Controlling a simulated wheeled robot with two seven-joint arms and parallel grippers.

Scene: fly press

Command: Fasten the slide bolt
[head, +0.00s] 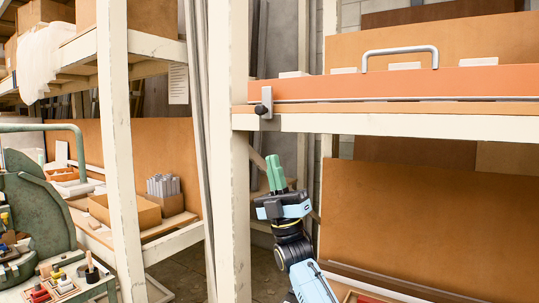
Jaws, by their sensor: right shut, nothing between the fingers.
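The slide bolt (267,96) is a small grey metal plate with a black knob. It sits at the left end of a long orange panel (390,84), on the cream shelf frame. I cannot tell from this view whether the bolt is drawn or shot. The panel carries a grey bar handle (400,50) on top. My right gripper (275,172), with green fingers, points up below the shelf edge and the bolt. It is shut, empty and apart from the bolt. My left gripper is not in view.
A cream upright post (233,200) stands just left of my right gripper. The shelf beam (400,125) runs above it to the right. A green machine (40,205) and a tool tray (65,285) are at the left. A cardboard box (130,211) sits on a lower shelf.

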